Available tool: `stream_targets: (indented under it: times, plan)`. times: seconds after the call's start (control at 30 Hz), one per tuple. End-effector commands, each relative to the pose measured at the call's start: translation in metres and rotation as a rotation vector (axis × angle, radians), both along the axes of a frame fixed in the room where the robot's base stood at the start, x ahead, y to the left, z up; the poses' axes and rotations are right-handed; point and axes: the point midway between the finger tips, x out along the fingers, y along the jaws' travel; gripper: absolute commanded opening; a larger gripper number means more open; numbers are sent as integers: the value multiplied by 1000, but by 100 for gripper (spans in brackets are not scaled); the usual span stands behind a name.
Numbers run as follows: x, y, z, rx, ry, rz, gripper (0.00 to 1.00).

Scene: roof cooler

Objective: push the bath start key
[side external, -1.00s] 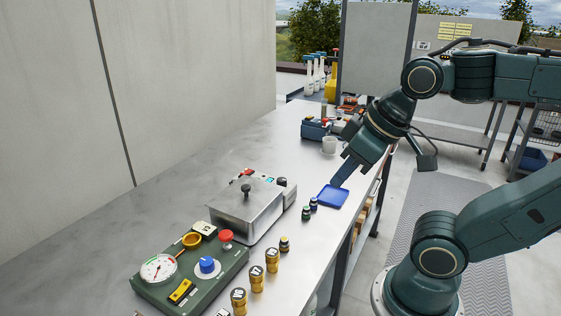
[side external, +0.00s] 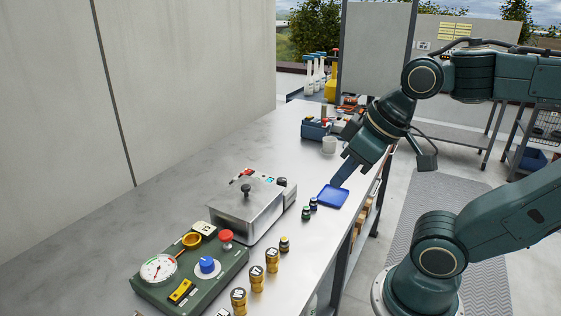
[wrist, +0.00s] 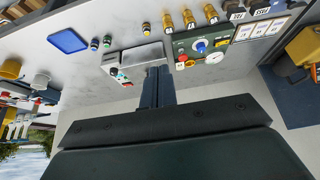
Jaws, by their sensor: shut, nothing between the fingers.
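The bath is a steel box with a lid and black knob (side external: 246,205), standing mid-bench. Its control panel (side external: 270,180), with a small lit display, is on the far side. The wrist view shows the bath (wrist: 142,56) and small coloured keys on its panel (wrist: 119,76), one red and one green; their labels are too small to read. My gripper (side external: 337,185) is shut and empty, pointing down near the blue tray, to the right of the bath and apart from it. In the wrist view my gripper's fingers (wrist: 157,72) overlap the bath's edge.
Brass-coloured weights (side external: 256,278) line the front edge. A green console (side external: 208,275) with a dial and knobs stands at the near end.

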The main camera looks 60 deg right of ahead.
Motion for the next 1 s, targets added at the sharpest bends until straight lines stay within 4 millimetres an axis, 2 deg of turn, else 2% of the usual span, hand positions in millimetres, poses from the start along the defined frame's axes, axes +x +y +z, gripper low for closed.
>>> stream_targets:
  times: [0.27,0.47,0.67,1.0]
  plan:
    - [2,0,0,2,-1,-6,0]
    - [14,-3,3,15,-11,-45,0]
    - [41,-11,7,45,-33,-136,0]
    - [106,-34,8,119,-96,-343,0]
